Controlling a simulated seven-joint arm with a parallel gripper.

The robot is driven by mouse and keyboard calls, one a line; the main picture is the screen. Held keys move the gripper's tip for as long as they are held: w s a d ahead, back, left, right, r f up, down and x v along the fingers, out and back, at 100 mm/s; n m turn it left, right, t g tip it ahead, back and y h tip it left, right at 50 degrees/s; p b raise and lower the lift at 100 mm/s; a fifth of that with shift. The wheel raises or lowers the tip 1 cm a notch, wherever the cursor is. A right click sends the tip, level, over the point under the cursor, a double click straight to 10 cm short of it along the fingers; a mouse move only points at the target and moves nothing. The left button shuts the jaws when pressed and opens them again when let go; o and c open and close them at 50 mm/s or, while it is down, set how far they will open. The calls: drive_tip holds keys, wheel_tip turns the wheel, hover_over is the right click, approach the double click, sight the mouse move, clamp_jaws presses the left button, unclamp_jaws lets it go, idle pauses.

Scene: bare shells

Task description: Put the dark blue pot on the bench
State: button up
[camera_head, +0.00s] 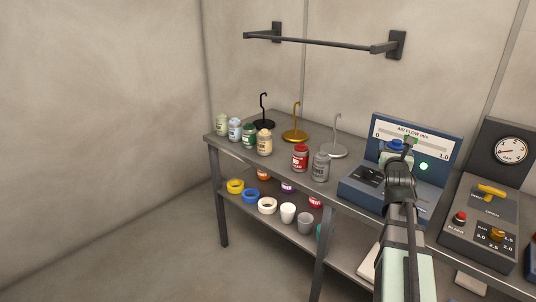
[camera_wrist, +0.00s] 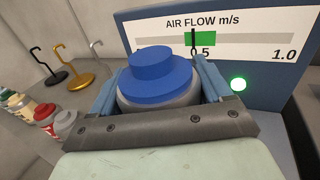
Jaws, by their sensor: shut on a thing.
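A pot with a bright blue lid and a grey body (camera_wrist: 158,72) is between the fingers of my gripper (camera_wrist: 157,80). Its blue lid also shows in the head view (camera_head: 396,144). My gripper is shut on it and holds it in front of the air flow panel; the head view does not clearly show a gap below it. The pot's underside is hidden. The bench (camera_head: 281,155) is a grey metal table with a lower shelf; its bare top shows between the bottles and hooked stands to the left of my gripper.
A red bottle (camera_head: 300,158) and a grey bottle (camera_head: 320,167) stand near the bench's front edge. Several jars stand at its left end. Three hooked stands, one gold (camera_head: 296,132), are behind. The blue air flow unit (camera_head: 432,135) and a gauge panel (camera_head: 507,150) are at right.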

drive_tip(key=w+a+f+n+t+y, duration=0.1)
drive_tip(key=w+a+n+y, duration=0.15)
drive_tip(key=a, duration=1.05)
drive_tip(key=w+a+f+n+y, duration=0.15)
drive_tip(key=w+a+y, duration=0.25)
drive_tip(key=a, duration=0.9)
drive_tip(key=w+a+f, duration=0.2)
drive_tip(key=w+a, duration=0.6)
drive_tip(key=w+m+g+h, duration=0.1)
drive_tip(key=w+m+h, duration=0.4)
drive_tip(key=w, duration=1.3)
drive_tip(key=shift+n+h, duration=0.6)
drive_tip(key=shift+h, duration=0.05)
drive_tip(key=shift+s+d+f, duration=0.1)
drive_tip(key=shift+d+f, duration=0.05)
drive_tip(key=shift+f, duration=2.1)
drive_tip(key=shift+s+d+f, duration=0.1)
drive_tip(key=shift+d+f, duration=0.05)
drive_tip(key=shift+f, duration=2.1)
drive_tip(key=o, duration=1)
drive_tip(key=shift+f, duration=0.1)
